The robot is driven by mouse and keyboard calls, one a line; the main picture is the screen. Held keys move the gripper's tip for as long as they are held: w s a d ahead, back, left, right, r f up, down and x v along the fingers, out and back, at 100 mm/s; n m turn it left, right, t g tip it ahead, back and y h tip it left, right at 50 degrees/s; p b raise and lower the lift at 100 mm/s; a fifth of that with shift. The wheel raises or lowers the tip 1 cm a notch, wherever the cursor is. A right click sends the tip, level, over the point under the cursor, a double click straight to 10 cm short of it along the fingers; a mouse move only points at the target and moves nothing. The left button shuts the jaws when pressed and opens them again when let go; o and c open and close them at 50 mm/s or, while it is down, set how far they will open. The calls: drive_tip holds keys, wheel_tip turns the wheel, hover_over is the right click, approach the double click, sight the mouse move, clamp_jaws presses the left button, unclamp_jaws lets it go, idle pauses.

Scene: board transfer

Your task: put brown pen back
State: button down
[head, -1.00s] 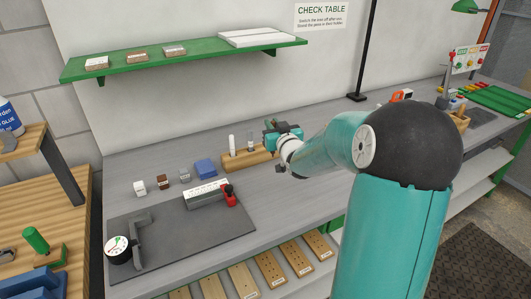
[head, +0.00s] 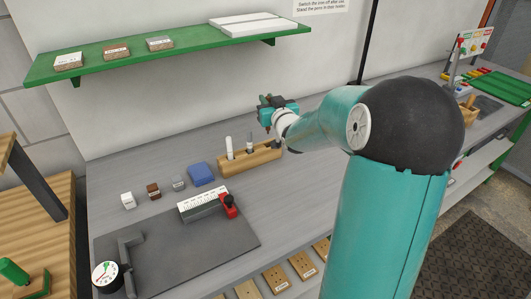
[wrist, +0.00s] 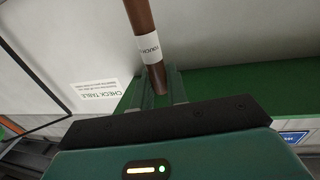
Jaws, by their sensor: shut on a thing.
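My gripper (head: 266,112) is above and behind the wooden pen holder (head: 268,157) in the head view. In the wrist view my gripper (wrist: 162,88) is shut on the brown pen (wrist: 140,20), which has a white printed band and passes between the fingers. I cannot make out the pen clearly in the head view. The holder stands on the grey bench with a white pen (head: 229,147) and a greyish pen (head: 250,144) upright in it. Its right part is partly behind my arm, and its free slot is not clear.
A blue block (head: 201,174) and several small samples stand left of the holder. A green shelf (head: 180,45) hangs on the wall above.

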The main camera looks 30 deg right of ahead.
sight(269, 129)
drive_tip(key=shift+s+r, duration=0.15)
drive_tip(key=shift+r, duration=0.1)
drive_tip(key=shift+w+f, duration=0.15)
drive_tip(key=shift+w, duration=0.05)
drive_tip(key=shift+s, duration=0.2)
wheel_tip(269, 129, down, 10)
drive_tip(key=shift+r, duration=0.25)
drive_tip(key=shift+f, duration=0.3)
drive_tip(key=c, duration=1.4)
unclamp_jaws()
drive_tip(key=shift+d+r, duration=0.1)
